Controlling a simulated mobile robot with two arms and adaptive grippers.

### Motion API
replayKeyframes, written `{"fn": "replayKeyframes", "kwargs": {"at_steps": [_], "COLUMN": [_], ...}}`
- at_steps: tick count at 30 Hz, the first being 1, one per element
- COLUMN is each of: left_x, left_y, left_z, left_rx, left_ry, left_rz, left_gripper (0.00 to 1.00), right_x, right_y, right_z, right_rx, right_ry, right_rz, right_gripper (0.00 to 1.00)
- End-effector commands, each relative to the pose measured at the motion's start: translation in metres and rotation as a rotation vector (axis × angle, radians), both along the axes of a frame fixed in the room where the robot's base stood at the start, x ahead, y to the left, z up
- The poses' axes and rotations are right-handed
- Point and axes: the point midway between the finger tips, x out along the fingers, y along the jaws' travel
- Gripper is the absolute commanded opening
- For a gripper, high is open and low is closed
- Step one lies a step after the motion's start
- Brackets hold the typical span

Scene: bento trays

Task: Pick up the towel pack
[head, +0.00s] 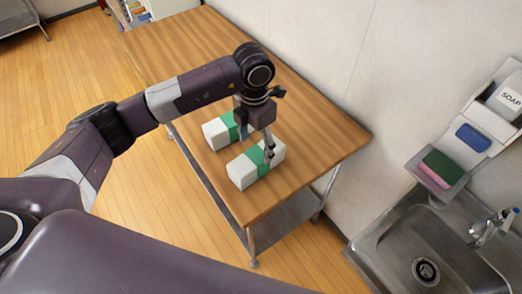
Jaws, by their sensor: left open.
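Two white packs with green bands, which look like towel packs, lie on the wooden table. The nearer towel pack (242,172) is close to the table's front edge. The farther towel pack (215,133) lies behind it, up and to the left. My left gripper (257,150) points down over the packs. It is open, with one finger at the nearer pack's green band and the other near the gap between the packs. The gripper hides part of both packs. I cannot tell whether a finger touches either pack. My right gripper is not in view.
The wooden table (310,120) stands against the wall and has clear room behind and right of the packs. A metal sink (390,245) is at lower right. A wall shelf above it holds a soap container (507,98), a blue item (472,138) and a green-and-pink sponge (441,168).

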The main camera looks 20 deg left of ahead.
Motion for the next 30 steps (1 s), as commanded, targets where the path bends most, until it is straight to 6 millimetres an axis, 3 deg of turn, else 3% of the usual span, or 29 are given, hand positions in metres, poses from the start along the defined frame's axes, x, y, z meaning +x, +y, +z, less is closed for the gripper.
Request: {"fn": "replayKeyframes", "kwargs": {"at_steps": [15,24,30], "left_x": [0.000,0.001,0.001], "left_y": [-0.006,-0.006,-0.006], "left_z": [-0.061,-0.070,-0.070], "left_rx": [0.001,0.001,0.001], "left_ry": [0.004,0.000,0.000], "left_rz": [0.001,-0.001,-0.001], "left_gripper": [0.65,0.65,0.45], "right_x": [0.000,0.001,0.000], "right_y": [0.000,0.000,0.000], "right_z": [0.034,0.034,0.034], "right_rx": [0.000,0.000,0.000], "right_ry": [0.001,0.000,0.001], "right_rz": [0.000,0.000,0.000], "right_gripper": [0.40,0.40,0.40]}}
